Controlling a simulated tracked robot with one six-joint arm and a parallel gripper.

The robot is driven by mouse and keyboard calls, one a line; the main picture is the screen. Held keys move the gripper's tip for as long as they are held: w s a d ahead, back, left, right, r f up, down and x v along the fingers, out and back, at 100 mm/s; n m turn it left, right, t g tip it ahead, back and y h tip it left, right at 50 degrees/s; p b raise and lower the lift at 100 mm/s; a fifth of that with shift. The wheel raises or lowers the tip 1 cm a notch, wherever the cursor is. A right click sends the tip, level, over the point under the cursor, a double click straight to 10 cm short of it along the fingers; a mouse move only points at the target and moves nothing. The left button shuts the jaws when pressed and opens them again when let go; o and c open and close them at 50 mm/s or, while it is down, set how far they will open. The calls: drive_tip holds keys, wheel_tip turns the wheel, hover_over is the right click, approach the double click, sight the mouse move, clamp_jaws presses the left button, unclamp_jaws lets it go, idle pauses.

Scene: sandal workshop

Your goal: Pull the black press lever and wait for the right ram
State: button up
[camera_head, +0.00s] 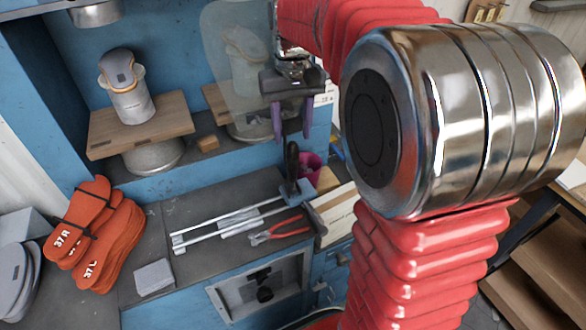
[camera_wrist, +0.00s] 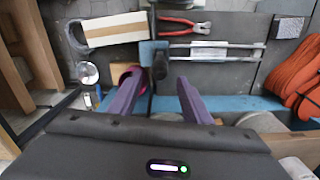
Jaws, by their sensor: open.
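The black press lever (camera_head: 292,158) stands upright from a blue base (camera_head: 297,190) at the right end of the bench. My gripper (camera_head: 292,136) is open, its two purple fingers pointing down just above and around the lever's top in the head view. In the wrist view the lever (camera_wrist: 159,66) shows between and just beyond the fingertips (camera_wrist: 158,80); I cannot tell whether they touch it. The right press station has a wooden board (camera_head: 214,97) and a last behind a clear guard (camera_head: 222,30). The right ram is not visible.
A metal ram (camera_head: 95,13) hangs above the left last (camera_head: 130,100). Red pliers (camera_head: 283,231) and metal rails (camera_head: 225,224) lie on the bench near the lever. A magenta cup (camera_head: 312,165) stands close behind it. Orange soles (camera_head: 95,240) lie at left.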

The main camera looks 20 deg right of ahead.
sight(292, 169)
wheel_tip(292, 169, down, 13)
drive_tip(key=shift+f, duration=0.1)
idle(0.5)
drive_tip(key=shift+c, duration=0.4)
clamp_jaws()
